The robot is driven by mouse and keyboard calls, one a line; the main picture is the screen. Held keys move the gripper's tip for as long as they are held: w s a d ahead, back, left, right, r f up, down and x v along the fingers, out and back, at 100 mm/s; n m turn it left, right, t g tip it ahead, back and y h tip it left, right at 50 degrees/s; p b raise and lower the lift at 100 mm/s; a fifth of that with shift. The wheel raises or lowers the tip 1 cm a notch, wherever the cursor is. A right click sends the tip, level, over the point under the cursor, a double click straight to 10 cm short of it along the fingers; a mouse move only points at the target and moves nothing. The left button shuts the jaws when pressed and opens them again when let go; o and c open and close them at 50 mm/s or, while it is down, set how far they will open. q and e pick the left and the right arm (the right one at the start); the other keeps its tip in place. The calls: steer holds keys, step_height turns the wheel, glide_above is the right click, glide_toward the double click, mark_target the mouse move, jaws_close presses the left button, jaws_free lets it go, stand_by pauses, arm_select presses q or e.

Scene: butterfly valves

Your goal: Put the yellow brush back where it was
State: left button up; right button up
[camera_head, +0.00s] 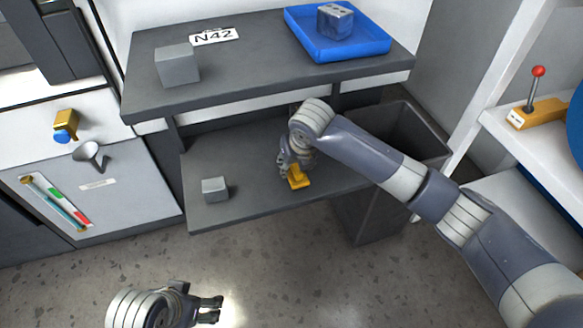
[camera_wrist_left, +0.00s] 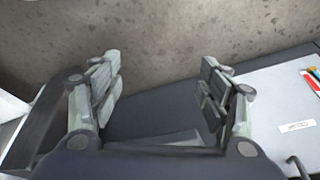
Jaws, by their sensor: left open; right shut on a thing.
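The yellow brush (camera_head: 297,178) is at the lower shelf (camera_head: 240,205) in the head view, right of the shelf's middle. My right gripper (camera_head: 294,170) is shut on it from above. The gripper and wrist hide the brush's upper part, and I cannot tell whether its lower end touches the shelf. My left gripper (camera_head: 210,309) is open and empty over the floor at the bottom of the head view. Its two spread fingers (camera_wrist_left: 160,95) also show in the left wrist view, with nothing between them.
A grey block (camera_head: 215,189) sits left on the lower shelf. The upper shelf (camera_head: 250,70) holds another grey block (camera_head: 177,64) and a blue tray (camera_head: 350,48) with a grey-blue cube. A dark bin (camera_head: 425,135) stands right of the shelves, beside my right arm.

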steer(key=w, duration=0.1)
steer(key=w+a, duration=0.1)
steer(key=shift+w+f, duration=0.1)
steer(key=shift+w, duration=0.2)
step_height(320, 180, down, 3)
steer(key=shift+f+b, duration=0.1)
steer(key=shift+b, duration=0.8)
arm_select(q)
steer(key=w+d+r+t, duration=0.1)
steer(key=w+r+t, duration=0.1)
steer(key=w, duration=0.3)
steer(key=w+d+r+t+h, duration=0.1)
steer(key=w+d+r+t, duration=0.1)
steer(key=w, duration=0.3)
steer(key=shift+w+d+r+t, duration=0.15)
steer(key=shift+w+t, duration=0.1)
steer(key=shift+t, duration=0.55)
arm_select(e)
steer(key=shift+d+f, duration=0.1)
arm_select(q)
steer(key=shift+s, duration=0.1)
arm_select(e)
steer(key=o, duration=1.1)
